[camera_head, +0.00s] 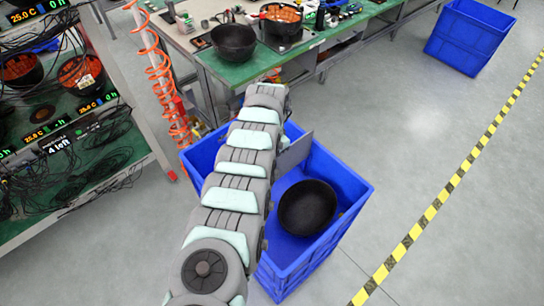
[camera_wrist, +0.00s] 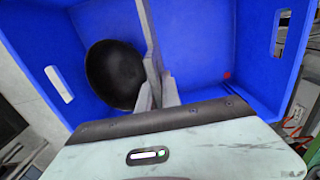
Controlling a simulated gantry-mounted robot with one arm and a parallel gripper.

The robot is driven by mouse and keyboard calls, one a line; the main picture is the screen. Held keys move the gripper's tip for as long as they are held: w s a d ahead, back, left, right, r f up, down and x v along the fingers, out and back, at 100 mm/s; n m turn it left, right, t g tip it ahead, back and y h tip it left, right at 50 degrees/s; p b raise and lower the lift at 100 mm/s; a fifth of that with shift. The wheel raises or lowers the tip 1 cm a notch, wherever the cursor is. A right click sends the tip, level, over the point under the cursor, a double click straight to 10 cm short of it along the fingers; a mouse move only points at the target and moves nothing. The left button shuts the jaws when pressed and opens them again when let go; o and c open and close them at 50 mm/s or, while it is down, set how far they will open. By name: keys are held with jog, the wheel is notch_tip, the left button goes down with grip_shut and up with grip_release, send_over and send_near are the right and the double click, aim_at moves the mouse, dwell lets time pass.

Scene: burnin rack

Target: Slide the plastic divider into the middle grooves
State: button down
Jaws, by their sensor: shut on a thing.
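The plastic divider is a thin grey plate; part of it shows beside my arm in the head view (camera_head: 296,153), over the blue crate (camera_head: 352,215). In the wrist view the divider (camera_wrist: 147,25) appears nearly edge-on, running up from my gripper (camera_wrist: 157,80). My gripper is shut on the divider's near edge. The crate (camera_wrist: 205,45) lies around and below the divider in the wrist view. My arm hides much of the crate's left side in the head view. I cannot tell whether the divider's edges are in the middle grooves.
A black bowl (camera_head: 307,208) lies in the crate, and in the wrist view the bowl (camera_wrist: 114,75) is left of the divider. A green-topped workbench (camera_head: 265,72) stands behind the crate, a rack with cables (camera_head: 75,150) at left. Open floor lies right; another blue crate (camera_head: 468,38) is far off.

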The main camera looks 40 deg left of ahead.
jog(key=shift+f+b, duration=6.7)
jog(key=shift+f, duration=0.55)
jog(key=c, duration=1.5)
grip_release()
notch_tip(320, 180, up, 6)
jog(key=p, duration=0.5)
jog(key=shift+r+p, duration=0.1)
jog(key=shift+p, duration=0.2)
jog(key=shift+r, duration=2.35)
jog(key=shift+p, duration=0.3)
